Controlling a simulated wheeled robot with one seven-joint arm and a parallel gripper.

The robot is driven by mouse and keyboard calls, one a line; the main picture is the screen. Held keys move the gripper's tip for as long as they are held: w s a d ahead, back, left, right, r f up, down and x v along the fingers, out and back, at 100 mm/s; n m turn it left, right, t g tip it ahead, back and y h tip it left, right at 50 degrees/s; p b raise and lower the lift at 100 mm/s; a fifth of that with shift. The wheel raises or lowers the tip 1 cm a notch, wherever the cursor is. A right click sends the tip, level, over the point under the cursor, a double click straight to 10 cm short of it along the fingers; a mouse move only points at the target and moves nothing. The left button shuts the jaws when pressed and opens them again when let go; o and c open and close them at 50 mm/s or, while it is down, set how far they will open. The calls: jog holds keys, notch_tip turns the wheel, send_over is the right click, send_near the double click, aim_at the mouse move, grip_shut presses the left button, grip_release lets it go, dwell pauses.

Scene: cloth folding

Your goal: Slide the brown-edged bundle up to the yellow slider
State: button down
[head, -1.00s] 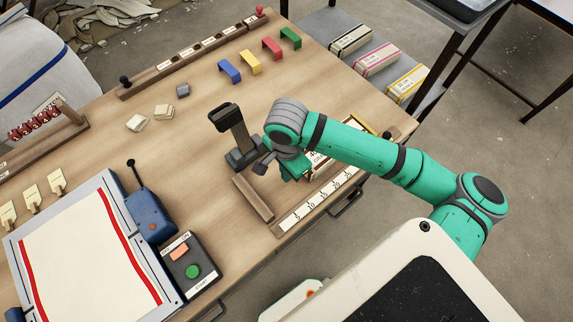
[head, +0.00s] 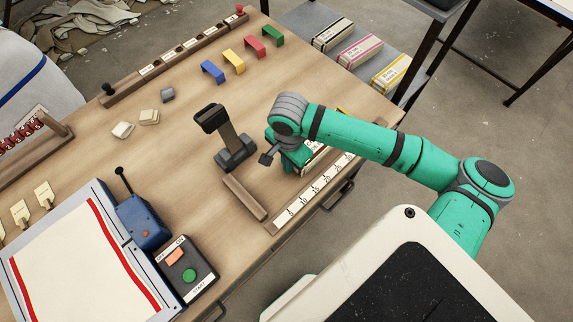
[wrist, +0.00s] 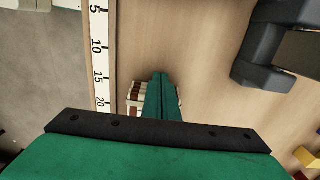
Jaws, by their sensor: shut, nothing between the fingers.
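The brown-edged bundle (wrist: 135,97), cream with brown bands, lies on the table beside the ruler (wrist: 100,50), near the 15 to 20 marks. My gripper (wrist: 160,76) is shut, with its green fingers together and empty. In the wrist view the fingers overlap the bundle and hide its middle; I cannot tell whether they touch it. In the head view my gripper (head: 292,166) is low over the ruler strip, and my arm covers most of the bundle. Only a small part of the yellow slider (head: 342,110) shows behind my arm.
A wooden bar (head: 245,197) crosses the ruler's low end. A dark stand (head: 235,150) with an upright post is left of my gripper. Coloured arches (head: 233,61) stand farther back. A blue-framed press (head: 75,260) and a button box (head: 187,268) are at lower left.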

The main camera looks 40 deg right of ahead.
jog(key=shift+d, duration=1)
jog(key=shift+a, duration=0.1)
